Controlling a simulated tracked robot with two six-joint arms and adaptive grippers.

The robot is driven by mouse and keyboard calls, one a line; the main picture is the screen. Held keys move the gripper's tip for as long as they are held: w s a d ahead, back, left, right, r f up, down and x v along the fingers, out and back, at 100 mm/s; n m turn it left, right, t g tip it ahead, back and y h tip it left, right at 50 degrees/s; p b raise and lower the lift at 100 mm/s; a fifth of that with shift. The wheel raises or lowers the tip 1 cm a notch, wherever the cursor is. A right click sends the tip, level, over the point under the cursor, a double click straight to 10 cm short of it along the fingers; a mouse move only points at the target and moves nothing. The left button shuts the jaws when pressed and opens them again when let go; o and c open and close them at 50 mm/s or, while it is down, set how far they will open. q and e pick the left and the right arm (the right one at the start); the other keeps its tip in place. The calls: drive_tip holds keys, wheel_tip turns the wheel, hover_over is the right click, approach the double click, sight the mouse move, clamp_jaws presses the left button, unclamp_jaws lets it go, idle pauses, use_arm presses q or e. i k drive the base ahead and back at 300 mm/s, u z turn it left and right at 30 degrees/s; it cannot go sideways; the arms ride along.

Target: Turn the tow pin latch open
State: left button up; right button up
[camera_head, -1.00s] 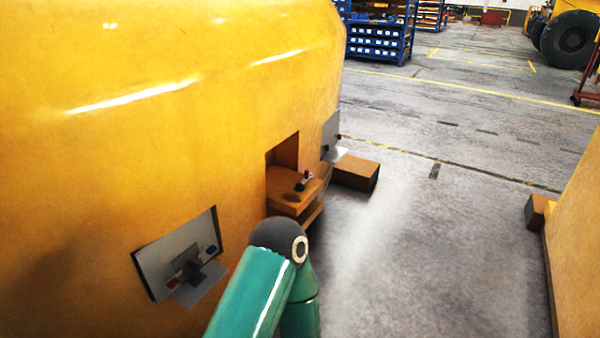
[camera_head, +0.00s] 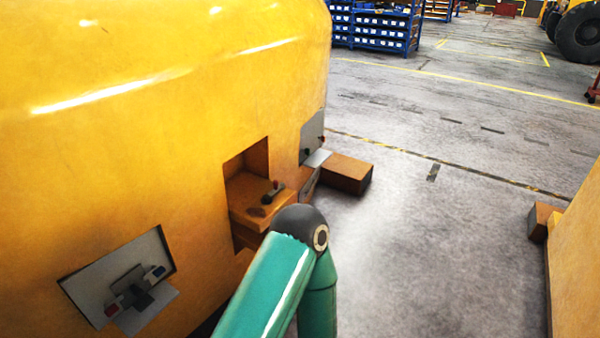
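A large yellow casting (camera_head: 150,110) fills the left of the head view. In its side is a square recess with an orange-brown ledge (camera_head: 245,205). Neither gripper shows.
A grey plate with small fittings (camera_head: 120,285) is set in the casting at lower left. Another grey panel (camera_head: 312,138) is right of the recess. A brown block (camera_head: 345,173) juts out there. Another yellow body (camera_head: 578,260) stands at right. Floor between is clear.

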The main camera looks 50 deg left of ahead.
sight(276, 186)
drive_tip(key=z, duration=0.1)
drive_tip(key=i, duration=1.9)
drive_tip(key=u, duration=1.4)
drive_tip(key=i, duration=0.2)
drive_tip(key=u, duration=2.5)
drive_tip(key=i, duration=1.05)
drive_tip(key=z, duration=0.5)
